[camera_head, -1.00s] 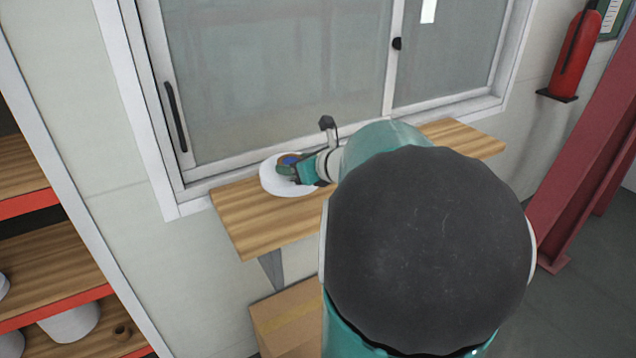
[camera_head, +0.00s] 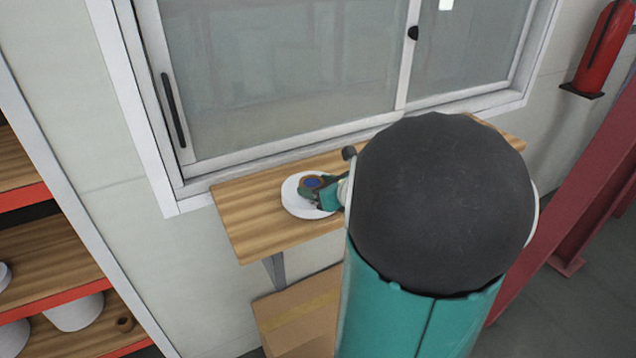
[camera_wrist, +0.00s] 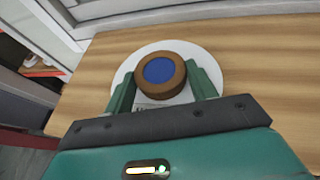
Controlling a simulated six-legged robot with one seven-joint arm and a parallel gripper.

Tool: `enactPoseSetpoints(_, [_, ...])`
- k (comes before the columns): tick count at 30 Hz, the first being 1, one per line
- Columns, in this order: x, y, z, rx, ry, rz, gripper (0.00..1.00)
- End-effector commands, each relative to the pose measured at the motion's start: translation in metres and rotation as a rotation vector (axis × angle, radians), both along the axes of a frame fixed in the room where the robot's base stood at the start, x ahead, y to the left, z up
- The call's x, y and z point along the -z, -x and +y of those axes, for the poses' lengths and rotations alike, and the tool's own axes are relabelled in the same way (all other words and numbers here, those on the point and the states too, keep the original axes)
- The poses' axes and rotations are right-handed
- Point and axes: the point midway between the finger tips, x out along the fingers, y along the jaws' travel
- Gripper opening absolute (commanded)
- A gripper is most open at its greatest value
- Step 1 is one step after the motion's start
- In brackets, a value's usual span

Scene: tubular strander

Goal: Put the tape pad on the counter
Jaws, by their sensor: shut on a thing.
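The tape pad is a white round disc (camera_head: 295,203) with a raised brown ring and blue centre. In the wrist view the disc (camera_wrist: 208,62) lies behind the brown hub. My gripper (camera_head: 318,187) is shut on the hub; in the wrist view one green finger of my gripper (camera_wrist: 162,84) is on each side of it. The pad lies flat over the left half of the wooden counter (camera_head: 245,215), below the window. I cannot tell whether its underside touches the wood.
A sliding window (camera_head: 280,80) stands behind the counter. A shelf (camera_head: 40,260) with white cylinders is at the left. A cardboard box (camera_head: 300,315) is under the counter. A red beam (camera_head: 570,190) and a fire extinguisher (camera_head: 603,50) are at the right. The counter's left end is bare.

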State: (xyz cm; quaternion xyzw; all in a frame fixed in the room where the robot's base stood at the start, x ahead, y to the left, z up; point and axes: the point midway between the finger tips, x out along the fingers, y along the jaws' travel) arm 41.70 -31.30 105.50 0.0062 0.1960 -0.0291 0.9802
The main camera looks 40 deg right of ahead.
Motion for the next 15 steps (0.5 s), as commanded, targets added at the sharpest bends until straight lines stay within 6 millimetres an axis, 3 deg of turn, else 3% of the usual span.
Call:
enactPoseSetpoints(13, [0.0054,0.0039,-0.0001,0.002,0.0,-0.001,0.26])
enactPoseSetpoints(14, [0.0058,0.0041,-0.0002,0.003,0.0,0.0,0.6])
enactPoseSetpoints(15, [0.0056,0.0041,-0.0004,0.003,0.0,0.0,0.68])
